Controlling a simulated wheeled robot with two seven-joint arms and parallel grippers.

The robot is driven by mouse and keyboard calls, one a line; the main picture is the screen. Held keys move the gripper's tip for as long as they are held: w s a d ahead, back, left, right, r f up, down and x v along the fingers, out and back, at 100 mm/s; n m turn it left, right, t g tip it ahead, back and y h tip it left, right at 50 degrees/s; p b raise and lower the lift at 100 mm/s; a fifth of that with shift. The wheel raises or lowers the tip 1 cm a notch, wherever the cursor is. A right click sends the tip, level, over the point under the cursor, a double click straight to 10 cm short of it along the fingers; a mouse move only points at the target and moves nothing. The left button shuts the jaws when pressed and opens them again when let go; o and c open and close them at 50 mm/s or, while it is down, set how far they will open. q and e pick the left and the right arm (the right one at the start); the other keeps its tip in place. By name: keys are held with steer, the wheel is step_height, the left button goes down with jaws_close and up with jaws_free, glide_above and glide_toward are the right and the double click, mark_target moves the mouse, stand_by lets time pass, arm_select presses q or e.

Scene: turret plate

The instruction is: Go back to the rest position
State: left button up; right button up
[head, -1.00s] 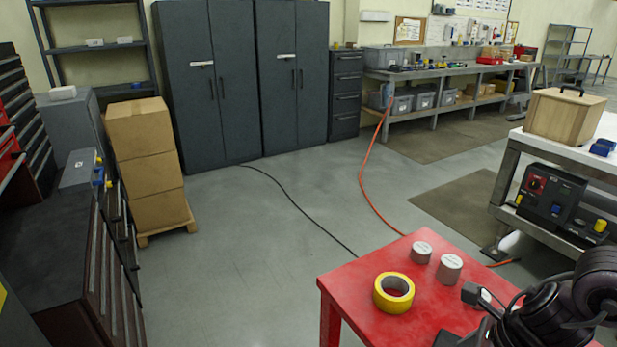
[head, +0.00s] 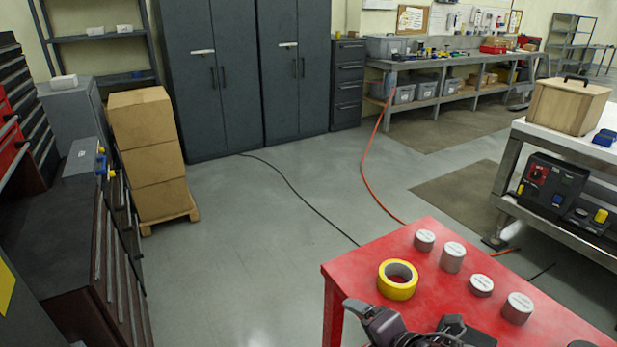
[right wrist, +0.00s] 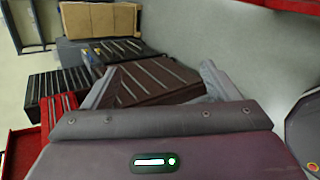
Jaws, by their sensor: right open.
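My right gripper (head: 378,322) is at the bottom of the head view, at the front left edge of the red table (head: 560,318). In the right wrist view its two grey fingers (right wrist: 155,88) are spread apart with nothing between them. My left gripper is not in view. On the table are a yellow tape roll (head: 398,280) and several grey cylinders with pale labelled tops, one at the near right (head: 517,308). They all stand clear of my gripper.
A dark drawer cabinet (head: 60,240) and stacked cardboard boxes (head: 148,155) are at left. A workbench with a wooden box (head: 568,105) is at right.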

steer(key=s+d+f+m+g+h, duration=0.25)
steer(key=s+d+f+m, duration=0.35)
steer(key=m, duration=0.6)
steer(key=s+d+f+m+g+h, duration=0.2)
steer(key=s+d+f+m+g, duration=0.15)
steer(key=s+m, duration=0.65)
step_height(320, 180, down, 30)
steer(key=f+m+g, duration=0.1)
steer(key=m+g, duration=0.1)
steer(key=s+d+f, duration=0.3)
steer(key=s+f, duration=1.4)
steer(key=s, duration=0.2)
steer(key=shift+d+n+g, duration=0.15)
steer(key=shift+n+g, duration=0.15)
steer(key=shift+g, duration=0.1)
